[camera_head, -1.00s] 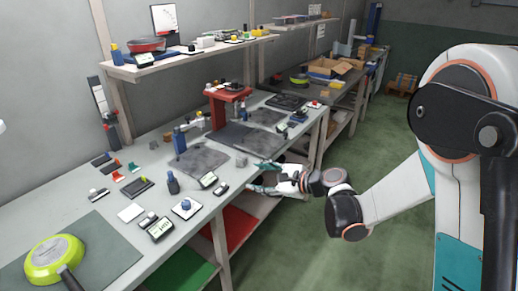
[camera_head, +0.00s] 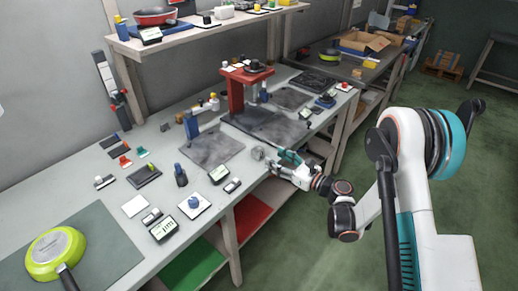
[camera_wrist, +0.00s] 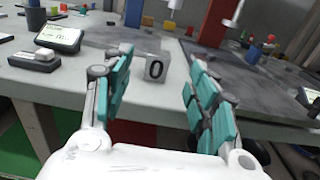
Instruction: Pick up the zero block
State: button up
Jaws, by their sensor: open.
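The zero block (camera_wrist: 156,69) is a small grey block with a black 0 on its pale front face. In the wrist view it stands upright on the grey table near the front edge, between and beyond my fingertips. In the head view it is a small grey shape (camera_head: 258,153) just left of my gripper (camera_head: 275,161). My gripper (camera_wrist: 158,88) is open and empty, with one teal-padded finger on each side of the block's line. I cannot tell whether the fingertips overlap its sides.
A black display box (camera_wrist: 59,38) and a small grey switch (camera_wrist: 35,60) stand left of the block. Dark slabs (camera_head: 212,148) lie behind it. A red press (camera_head: 236,92) stands farther back. The table's front edge runs below my gripper.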

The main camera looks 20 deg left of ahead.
aim_at(261, 151)
jog(key=b+x, duration=0.3)
jog(key=x, duration=0.6)
jog(key=shift+w+a+f, duration=0.1)
jog(key=shift+a+f, duration=0.05)
jog(key=shift+a, duration=0.15)
jog(key=shift+c, duration=0.5)
grip_shut()
